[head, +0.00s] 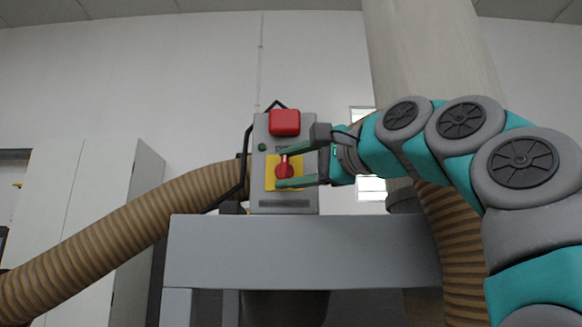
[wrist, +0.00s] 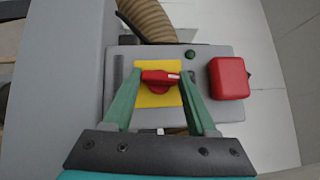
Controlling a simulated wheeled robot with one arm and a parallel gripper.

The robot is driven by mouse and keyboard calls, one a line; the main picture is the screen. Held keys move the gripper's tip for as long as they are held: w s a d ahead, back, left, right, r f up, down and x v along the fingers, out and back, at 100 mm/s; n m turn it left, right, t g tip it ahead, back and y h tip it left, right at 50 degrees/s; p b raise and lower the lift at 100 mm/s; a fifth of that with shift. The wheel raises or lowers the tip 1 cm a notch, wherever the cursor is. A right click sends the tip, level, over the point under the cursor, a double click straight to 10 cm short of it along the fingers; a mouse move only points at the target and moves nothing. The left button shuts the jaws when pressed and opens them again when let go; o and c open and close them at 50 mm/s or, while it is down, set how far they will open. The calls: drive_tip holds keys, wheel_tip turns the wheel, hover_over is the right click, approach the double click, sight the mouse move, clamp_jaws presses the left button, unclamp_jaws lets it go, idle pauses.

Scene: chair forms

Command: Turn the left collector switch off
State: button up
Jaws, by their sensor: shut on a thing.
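The collector switch (head: 284,170) is a red rotary knob on a yellow plate, on the front of a grey control box (head: 303,206). In the head view its handle stands near upright, tilted slightly. In the wrist view the red knob (wrist: 160,78) lies across the yellow plate (wrist: 158,98), with a white mark at its right end. My gripper (head: 289,168) reaches in from the right, its green fingers above and below the knob. In the wrist view my gripper (wrist: 158,82) has a finger at each end of the knob and is shut on it.
A red button block (head: 284,122) and a small green button (head: 262,147) sit above the switch. The box stands on a grey machine housing (head: 300,250). A brown ribbed hose (head: 130,235) runs to the left, and a pale cabinet (head: 90,200) stands behind it.

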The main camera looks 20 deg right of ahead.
drive_tip(key=o, duration=1.4)
drive_tip(key=shift+c, duration=0.2)
drive_tip(key=shift+s, duration=0.1)
drive_tip(key=v, duration=0.7)
drive_tip(key=shift+s, duration=0.3)
drive_tip(key=shift+d, duration=0.15)
drive_tip(key=shift+c, duration=0.2)
